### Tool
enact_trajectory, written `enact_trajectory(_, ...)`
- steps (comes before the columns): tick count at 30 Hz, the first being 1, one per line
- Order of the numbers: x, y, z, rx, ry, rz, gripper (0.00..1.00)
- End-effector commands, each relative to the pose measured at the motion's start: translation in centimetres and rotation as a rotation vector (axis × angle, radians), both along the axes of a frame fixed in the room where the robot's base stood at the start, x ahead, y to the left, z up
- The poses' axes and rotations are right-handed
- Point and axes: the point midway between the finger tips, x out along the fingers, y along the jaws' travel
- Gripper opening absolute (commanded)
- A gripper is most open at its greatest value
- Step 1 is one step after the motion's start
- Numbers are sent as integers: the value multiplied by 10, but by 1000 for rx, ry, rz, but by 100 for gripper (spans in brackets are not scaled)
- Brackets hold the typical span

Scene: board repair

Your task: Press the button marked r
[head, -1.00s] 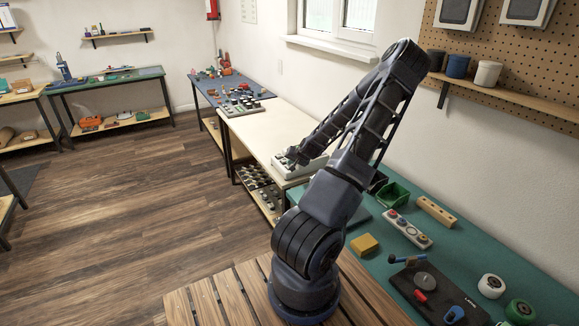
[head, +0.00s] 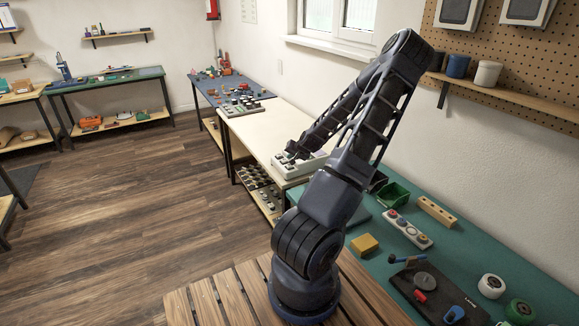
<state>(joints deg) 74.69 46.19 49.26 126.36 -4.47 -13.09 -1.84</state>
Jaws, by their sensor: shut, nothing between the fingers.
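A pale box with dark controls (head: 284,169) sits on the near end of the cream table. My gripper (head: 292,153) is over this box, small and dark in the view, and its fingers look closed with nothing held. I cannot tell whether the fingertips touch the box or hover above it. Markings are too small to read, so I cannot tell which button is marked r.
Another control panel (head: 241,106) lies farther back. The cream table's middle (head: 262,128) is clear.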

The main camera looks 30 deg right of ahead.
Motion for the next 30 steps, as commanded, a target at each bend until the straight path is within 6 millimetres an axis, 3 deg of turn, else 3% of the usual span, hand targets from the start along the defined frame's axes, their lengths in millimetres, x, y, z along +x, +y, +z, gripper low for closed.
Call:
enact_trajectory(12, 0, 0, 32, 0, 0, 0, 0)
enact_trajectory(30, 0, 0, 33, 0, 0, 0, 0)
